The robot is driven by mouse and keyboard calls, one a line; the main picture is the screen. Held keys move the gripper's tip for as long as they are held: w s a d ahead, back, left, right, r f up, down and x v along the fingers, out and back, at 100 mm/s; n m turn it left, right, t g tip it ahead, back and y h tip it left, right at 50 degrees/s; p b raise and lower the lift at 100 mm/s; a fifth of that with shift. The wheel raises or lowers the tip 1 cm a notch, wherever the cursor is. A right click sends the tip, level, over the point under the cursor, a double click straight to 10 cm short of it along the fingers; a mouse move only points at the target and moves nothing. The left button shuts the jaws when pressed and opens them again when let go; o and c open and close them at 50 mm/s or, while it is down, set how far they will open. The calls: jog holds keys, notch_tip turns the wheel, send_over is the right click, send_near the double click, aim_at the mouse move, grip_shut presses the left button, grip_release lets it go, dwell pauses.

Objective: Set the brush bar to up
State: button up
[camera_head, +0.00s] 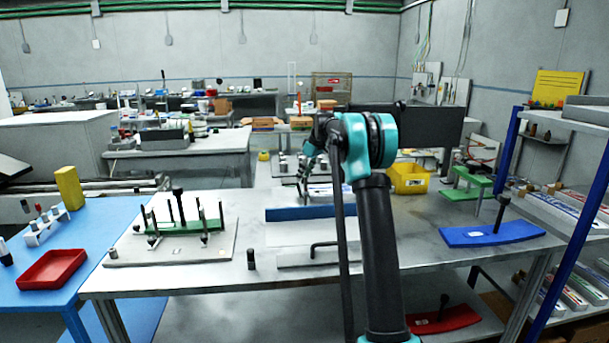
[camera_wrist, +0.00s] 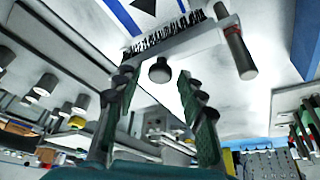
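The brush bar (camera_wrist: 185,38) is a pale grey bar with a row of black bristles, at the top of the wrist view. A round dark knob (camera_wrist: 159,70) with a pale stem shows just below it. A dark cylindrical handle (camera_wrist: 240,55) stands at the bar's right end. My gripper (camera_wrist: 156,80) is open; its two fingers are apart, with the knob seen between their tips. I cannot tell whether they touch it. In the head view my gripper (camera_head: 304,178) is small, above the back of the table; my arm hides part of the area, and the brush bar is not clear there.
The grey table (camera_head: 180,278) carries a blue strip (camera_head: 310,213), a bent black rod (camera_head: 325,246), a green fixture (camera_head: 185,225) on the left, a blue curved plate (camera_head: 492,236) on the right and a yellow bin (camera_head: 409,179) behind. A blue-posted shelf (camera_head: 572,240) stands at right.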

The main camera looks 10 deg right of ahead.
grip_shut()
jog(key=shift+r, duration=1.75)
jog(key=shift+o, duration=1.4)
grip_release()
jog(key=shift+r, duration=0.1)
jog(key=v, duration=1.1)
jog(key=shift+d+r, duration=0.15)
jog(key=shift+r, duration=0.2)
jog(key=shift+s, duration=0.1)
